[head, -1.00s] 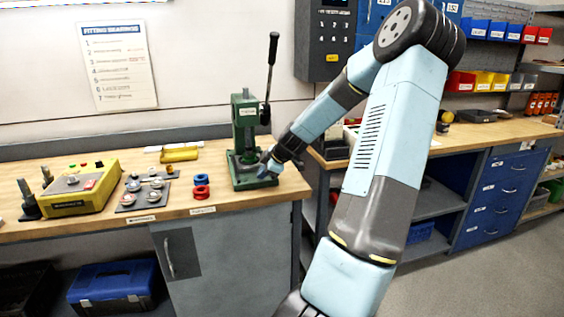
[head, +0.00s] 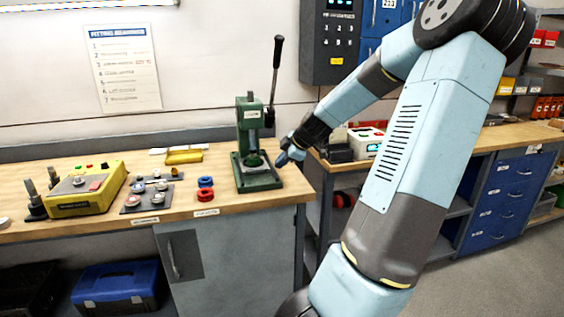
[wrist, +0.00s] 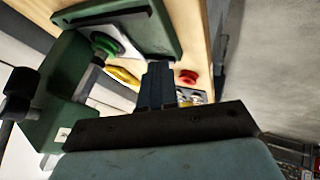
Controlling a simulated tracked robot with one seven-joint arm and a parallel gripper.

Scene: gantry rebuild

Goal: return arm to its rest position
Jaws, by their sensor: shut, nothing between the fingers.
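My gripper (head: 286,157) is shut and empty, just right of the green arbor press (head: 251,140) and apart from it in the head view. The press stands upright on the bench with its dark lever raised. In the wrist view the shut fingers (wrist: 158,84) point towards the bench, with the green press (wrist: 60,100) at the left and its base plate above. My arm is bent, its elbow high at the upper right.
The wooden bench (head: 110,222) holds red and blue rings (head: 205,188), a grey plate of bearing parts (head: 150,196) and a yellow unit (head: 85,195). A second bench (head: 520,136) stands at the right. A dark keypad box (head: 330,45) hangs on the wall behind.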

